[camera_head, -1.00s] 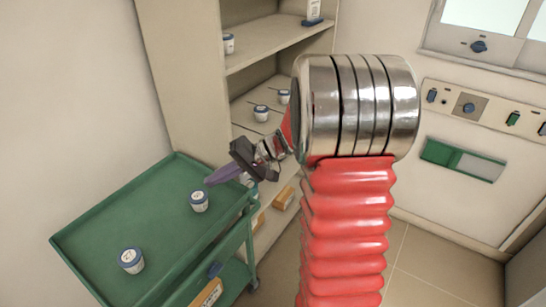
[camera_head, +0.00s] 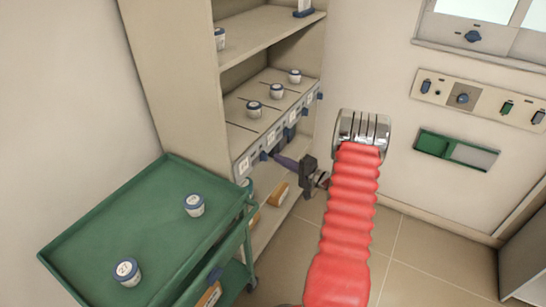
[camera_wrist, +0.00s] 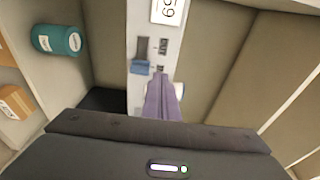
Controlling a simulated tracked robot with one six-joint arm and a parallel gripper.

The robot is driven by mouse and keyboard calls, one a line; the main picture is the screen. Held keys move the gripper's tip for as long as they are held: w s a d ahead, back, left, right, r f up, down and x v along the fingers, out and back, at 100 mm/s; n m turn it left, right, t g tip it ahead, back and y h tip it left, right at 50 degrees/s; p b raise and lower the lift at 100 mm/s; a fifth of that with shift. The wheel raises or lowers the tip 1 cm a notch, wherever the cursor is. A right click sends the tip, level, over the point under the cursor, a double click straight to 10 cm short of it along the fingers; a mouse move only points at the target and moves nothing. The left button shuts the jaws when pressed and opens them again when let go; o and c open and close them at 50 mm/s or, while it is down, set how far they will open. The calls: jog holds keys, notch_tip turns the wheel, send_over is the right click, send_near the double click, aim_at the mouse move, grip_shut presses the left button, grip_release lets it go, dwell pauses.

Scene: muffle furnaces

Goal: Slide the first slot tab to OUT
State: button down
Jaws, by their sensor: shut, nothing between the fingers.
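The front strip of the middle shelf (camera_head: 283,136) carries numbered labels and several blue tabs. The nearest tab (camera_head: 264,155) is beside the leftmost label (camera_head: 243,166). In the wrist view a blue tab (camera_wrist: 140,67) sits low on the pale strip, next to two small dark marks (camera_wrist: 162,56) and below a numbered label (camera_wrist: 168,10). My gripper (camera_head: 277,158) has its purple fingers together and empty, pointing at the strip. In the wrist view the fingertips (camera_wrist: 160,76) are just right of the blue tab. I cannot tell whether they touch it.
White jars with blue lids (camera_head: 277,91) stand on the middle shelf. A green cart (camera_head: 150,225) at left holds two jars (camera_head: 194,205). Boxes (camera_head: 278,195) lie on the lower shelf. A wall control panel (camera_head: 480,100) is at right. The floor in front is clear.

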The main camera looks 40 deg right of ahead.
aim_at(264, 157)
jog(key=s+d+f+m+t+h, duration=0.1)
jog(key=s+d+f+m+h, duration=0.1)
jog(key=d+f+h, duration=0.1)
jog(key=d+f, duration=0.1)
jog(key=d, duration=0.1)
jog(key=shift+d+f, duration=0.3)
jog(key=shift+d, duration=0.05)
jog(key=shift+w, duration=0.1)
jog(key=w, duration=1)
jog(key=shift+a, duration=0.2)
jog(key=shift+s+a, duration=0.4)
jog(key=shift+a, duration=0.5)
jog(key=shift+s+a, duration=0.35)
jog(key=shift+a, duration=0.5)
